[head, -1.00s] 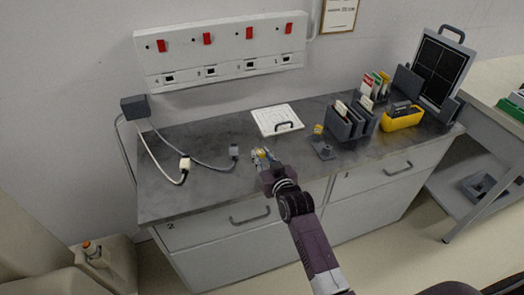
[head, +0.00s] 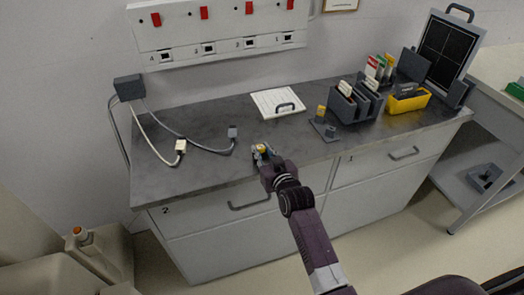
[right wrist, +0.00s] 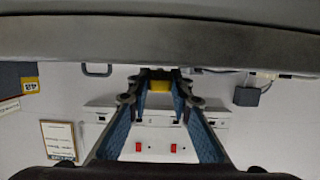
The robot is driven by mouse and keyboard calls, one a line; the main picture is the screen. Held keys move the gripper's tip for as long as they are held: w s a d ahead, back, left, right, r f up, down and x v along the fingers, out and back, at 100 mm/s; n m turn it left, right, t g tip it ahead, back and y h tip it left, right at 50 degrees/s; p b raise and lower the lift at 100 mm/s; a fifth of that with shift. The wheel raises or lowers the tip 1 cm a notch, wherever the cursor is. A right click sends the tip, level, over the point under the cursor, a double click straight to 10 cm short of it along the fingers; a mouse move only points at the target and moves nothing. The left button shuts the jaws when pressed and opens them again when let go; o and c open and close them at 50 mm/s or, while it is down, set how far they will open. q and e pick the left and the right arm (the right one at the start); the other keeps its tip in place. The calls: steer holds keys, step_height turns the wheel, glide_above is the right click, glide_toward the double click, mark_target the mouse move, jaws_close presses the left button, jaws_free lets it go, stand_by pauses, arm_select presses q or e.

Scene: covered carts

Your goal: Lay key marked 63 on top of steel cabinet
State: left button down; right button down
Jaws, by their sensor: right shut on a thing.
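The steel cabinet is the long grey unit with drawers and a dark top (head: 205,165), in the middle of the head view. My right gripper (head: 261,151) is over the front part of that top, near the front edge. It is shut on a small yellow piece, likely the key (head: 261,148), which also shows between the fingertips in the right wrist view (right wrist: 158,86). Its number cannot be read and its shape is mostly hidden by the fingers. I cannot tell whether it touches the top. My left gripper is not in view.
A white panel with a handle (head: 278,102) lies behind my gripper. To the right stand a small dark holder with a yellow tag (head: 321,111), a grey file rack (head: 350,106) and a yellow bin (head: 408,104). Two cabled plugs lie left. The front left top is clear.

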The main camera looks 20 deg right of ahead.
steer(key=shift+f, duration=0.45)
stand_by(0.4)
